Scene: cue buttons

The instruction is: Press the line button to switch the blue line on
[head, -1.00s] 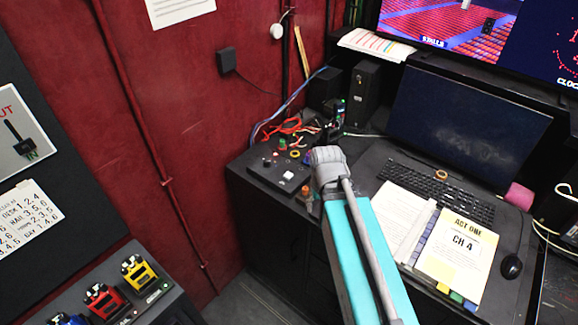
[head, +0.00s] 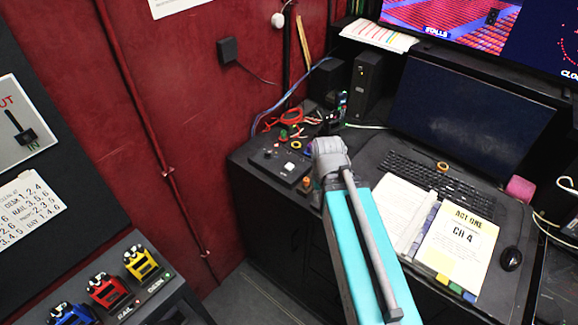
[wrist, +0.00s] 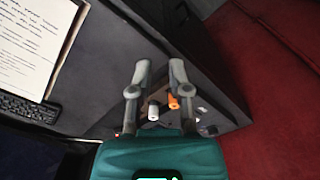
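A small black control panel (head: 277,173) with a pale square button (head: 289,167) and small knobs sits on the left corner of the desk. I cannot read any label there, so I cannot tell which control is the line button. My arm reaches over the desk beside this panel; its grey end hides my fingers in the head view. In the wrist view my gripper (wrist: 158,72) is open, its two fingers apart with nothing held. A white cylindrical piece (wrist: 153,111) and an orange one (wrist: 173,102) show between the fingers, apart from the tips.
Blue (head: 72,314), red (head: 108,289) and yellow (head: 141,263) devices stand on a dark unit at lower left. The desk also holds red-handled pliers (head: 284,117), a keyboard (head: 440,185), a yellow script (head: 460,243) and a mouse (head: 511,258). A red wall stands behind.

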